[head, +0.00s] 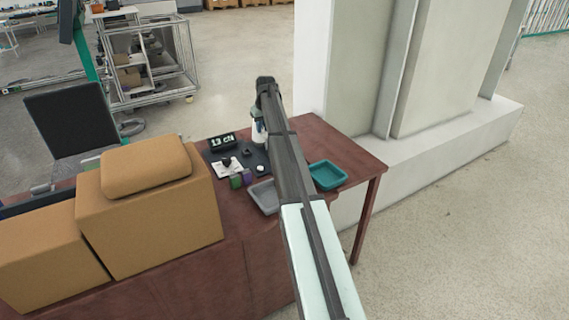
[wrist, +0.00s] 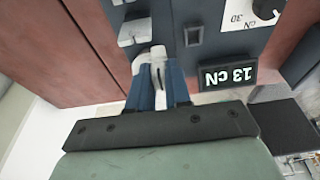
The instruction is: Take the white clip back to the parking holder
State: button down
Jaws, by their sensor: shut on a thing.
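My gripper (wrist: 160,75) is shut on the white clip (wrist: 143,60), which shows between and just beyond the blue fingers in the wrist view. A pale grey block (wrist: 134,31) with a slanted face sits just past the clip at the edge of the dark mat; it may be the parking holder. I cannot tell whether the clip touches it. In the head view my gripper (head: 258,131) is over the far part of the table, and my arm hides most of it and the clip.
A display reading 13 cN (head: 221,142) stands close to the gripper on the dark mat. Brown boxes (head: 150,220) stand left.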

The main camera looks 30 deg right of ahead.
jog(key=shift+w, duration=0.65)
jog(key=shift+a, duration=0.1)
jog(key=a, duration=0.4)
jog(key=shift+w, duration=0.3)
jog(key=shift+w+a, duration=1)
